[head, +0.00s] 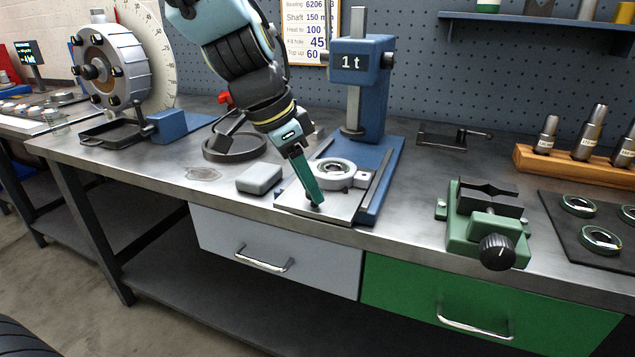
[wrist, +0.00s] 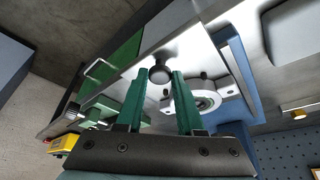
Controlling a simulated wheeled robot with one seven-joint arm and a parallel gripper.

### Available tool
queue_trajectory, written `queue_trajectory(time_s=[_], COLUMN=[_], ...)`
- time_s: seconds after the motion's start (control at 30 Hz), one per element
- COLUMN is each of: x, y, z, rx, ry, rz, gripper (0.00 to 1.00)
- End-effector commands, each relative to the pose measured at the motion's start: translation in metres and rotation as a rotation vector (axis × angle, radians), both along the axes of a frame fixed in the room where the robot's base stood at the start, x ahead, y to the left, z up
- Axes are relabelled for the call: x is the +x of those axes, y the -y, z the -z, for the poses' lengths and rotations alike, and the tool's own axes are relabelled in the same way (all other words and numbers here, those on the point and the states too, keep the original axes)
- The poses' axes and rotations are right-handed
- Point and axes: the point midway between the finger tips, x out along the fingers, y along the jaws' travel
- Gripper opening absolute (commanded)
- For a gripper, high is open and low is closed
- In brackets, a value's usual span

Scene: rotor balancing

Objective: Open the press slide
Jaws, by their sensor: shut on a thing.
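The blue press (head: 362,75), marked "1 t", stands on a blue base at the back of the bench. Its flat silver slide (head: 345,208) lies low at the front of the base, near the bench's front edge. A pale round fixture with a ring (head: 336,172) sits on the slide, in front of the press column; it also shows in the wrist view (wrist: 195,102). My gripper (head: 314,200) reaches down to the slide's front left part. Its teal fingers are shut on a dark round knob (wrist: 160,74), mostly hidden in the head view.
A grey block (head: 259,179) lies close to the left of my gripper. A green vise with a black knob (head: 485,225) stands to the right. Grey (head: 275,248) and green (head: 480,305) drawers are below the bench edge. A black round stand (head: 234,146) is behind left.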

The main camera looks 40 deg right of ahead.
Motion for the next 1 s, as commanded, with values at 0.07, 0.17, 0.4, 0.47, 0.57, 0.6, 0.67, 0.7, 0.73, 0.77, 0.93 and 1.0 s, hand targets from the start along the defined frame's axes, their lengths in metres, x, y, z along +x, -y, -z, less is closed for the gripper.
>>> queue_trajectory(time_s=[0.07, 0.17, 0.4, 0.47, 0.57, 0.6, 0.67, 0.7, 0.73, 0.77, 0.93, 1.0], x=[-0.0008, -0.0014, -0.0013, -0.0013, -0.0013, -0.0013, -0.0014, -0.0014, -0.0014, -0.0015, -0.0012, -0.0007], y=[-0.0018, -0.0025, -0.0022, -0.0022, -0.0024, -0.0023, -0.0024, -0.0024, -0.0024, -0.0025, -0.0028, -0.0043], z=[-0.0004, -0.0013, -0.0015, -0.0015, -0.0012, -0.0011, -0.001, -0.001, -0.0009, -0.0009, -0.0021, -0.0064], rx=[-0.003, -0.002, -0.002, -0.002, -0.001, -0.001, -0.001, -0.001, -0.001, -0.001, -0.001, -0.002], ry=[0.003, 0.003, 0.003, 0.003, 0.002, 0.002, 0.002, 0.002, 0.002, 0.002, 0.002, 0.001], rz=[0.001, 0.001, 0.001, 0.0, 0.0, 0.0, 0.0, 0.0, 0.0, 0.0, 0.0, -0.001], gripper=[0.0, 0.0, 0.39, 0.46, 0.57, 0.61, 0.67, 0.67, 0.67, 0.67, 0.67, 0.67])
